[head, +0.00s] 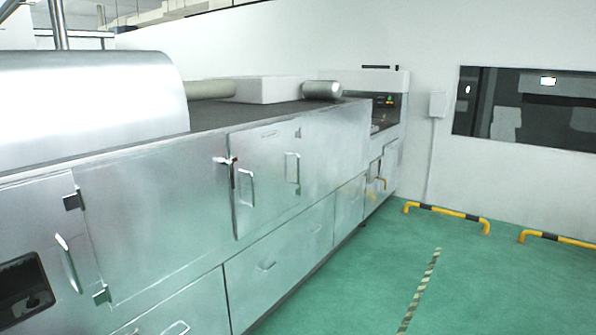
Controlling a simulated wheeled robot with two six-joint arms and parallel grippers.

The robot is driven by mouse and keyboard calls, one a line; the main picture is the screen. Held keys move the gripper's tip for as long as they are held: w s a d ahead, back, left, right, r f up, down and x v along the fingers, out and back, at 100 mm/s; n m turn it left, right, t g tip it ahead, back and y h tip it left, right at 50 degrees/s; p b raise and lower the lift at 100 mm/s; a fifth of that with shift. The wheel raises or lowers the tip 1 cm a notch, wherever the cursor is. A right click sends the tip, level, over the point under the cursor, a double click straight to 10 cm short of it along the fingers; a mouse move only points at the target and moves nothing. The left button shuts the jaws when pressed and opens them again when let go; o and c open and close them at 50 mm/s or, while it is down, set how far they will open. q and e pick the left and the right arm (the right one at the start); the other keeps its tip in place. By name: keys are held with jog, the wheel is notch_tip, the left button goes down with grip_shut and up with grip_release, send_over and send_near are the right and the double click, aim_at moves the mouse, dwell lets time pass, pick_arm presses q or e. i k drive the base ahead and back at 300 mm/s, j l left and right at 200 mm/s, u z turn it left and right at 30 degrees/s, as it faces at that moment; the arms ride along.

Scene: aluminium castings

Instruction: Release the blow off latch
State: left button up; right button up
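A small latch-like fitting (228,160) with a white bar, a red spot and a dark stem sits at the upper left edge of a metal cabinet door (265,180). The frame does not show clearly whether it is fastened. A dark vertical strip runs below it along that door edge. The door has a curved handle (249,187) near its left edge, and another handle (292,168) stands to its right. Neither of my grippers is in view, and nothing touches the fitting.
The long metal machine fills the left and centre, with a rounded silver cover (95,100) on top. Another door handle (67,262) is at lower left. Green floor (480,290) on the right is free up to yellow-black barriers (447,212) by the wall.

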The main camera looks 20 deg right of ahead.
aim_at(225, 161)
jog(key=z, duration=0.45)
jog(key=i+l+z, duration=0.1)
jog(key=i+l, duration=0.15)
jog(key=i, duration=0.2)
jog(key=i+l, duration=0.2)
jog(key=i, duration=0.25)
jog(key=i+l+z, duration=0.15)
jog(key=i, duration=0.3)
jog(key=i+l+z, duration=0.1)
jog(key=i+l, duration=0.15)
jog(key=i, duration=0.25)
